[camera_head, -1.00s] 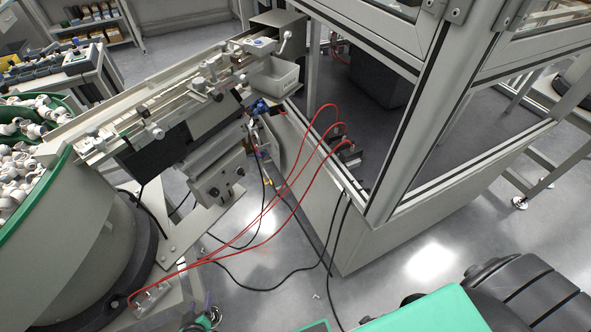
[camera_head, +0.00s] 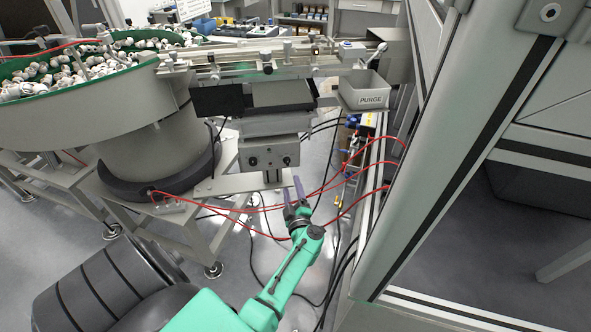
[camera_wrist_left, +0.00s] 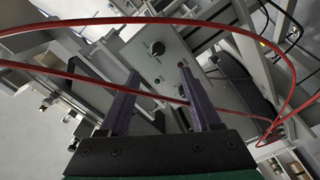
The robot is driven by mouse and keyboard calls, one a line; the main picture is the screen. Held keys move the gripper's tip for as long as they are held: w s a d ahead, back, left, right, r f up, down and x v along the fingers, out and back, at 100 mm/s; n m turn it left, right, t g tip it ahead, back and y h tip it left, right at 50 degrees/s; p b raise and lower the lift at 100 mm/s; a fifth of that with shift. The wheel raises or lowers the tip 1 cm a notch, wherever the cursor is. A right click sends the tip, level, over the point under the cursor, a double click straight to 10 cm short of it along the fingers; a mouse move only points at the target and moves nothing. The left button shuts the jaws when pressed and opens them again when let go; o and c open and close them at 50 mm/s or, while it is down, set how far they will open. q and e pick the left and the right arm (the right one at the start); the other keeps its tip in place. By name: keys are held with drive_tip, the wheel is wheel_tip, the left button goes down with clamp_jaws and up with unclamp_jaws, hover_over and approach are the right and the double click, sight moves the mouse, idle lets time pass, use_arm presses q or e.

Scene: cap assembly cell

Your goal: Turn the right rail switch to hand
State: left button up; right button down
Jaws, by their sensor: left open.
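A grey control box (camera_head: 268,154) with two dark knobs hangs under the rail. The right knob (camera_head: 286,160) and the left knob (camera_head: 253,162) are on its front face; their exact settings are too small to read. In the left wrist view a black knob (camera_wrist_left: 158,48) shows on the panel, beyond the fingers; I cannot tell which of the two it is. My left gripper (camera_head: 292,191) is open, empty and below the box, apart from it. It also shows in the left wrist view (camera_wrist_left: 155,90). My right gripper is not in view.
Red hoses (camera_head: 335,183) loop close around my left gripper and cross the wrist view. The bowl feeder (camera_head: 110,97) stands left, the PURGE bin (camera_head: 365,92) right of the rail, and a framed enclosure (camera_head: 440,165) further right.

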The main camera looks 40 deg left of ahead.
sight(287, 164)
use_arm(q)
drive_tip(key=b+x, duration=0.2)
drive_tip(key=x, duration=0.3)
drive_tip(key=b+x, duration=0.2)
drive_tip(key=x, duration=0.3)
drive_tip(key=shift+w+d+f, duration=0.15)
drive_tip(key=shift+w+f, duration=0.05)
drive_tip(key=shift+f, duration=0.05)
drive_tip(key=shift+w+a+r, duration=0.15)
drive_tip(key=shift+w+a, duration=0.1)
drive_tip(key=shift+a, duration=0.1)
drive_tip(key=shift+d+r, duration=0.1)
drive_tip(key=shift+c, duration=0.2)
clamp_jaws()
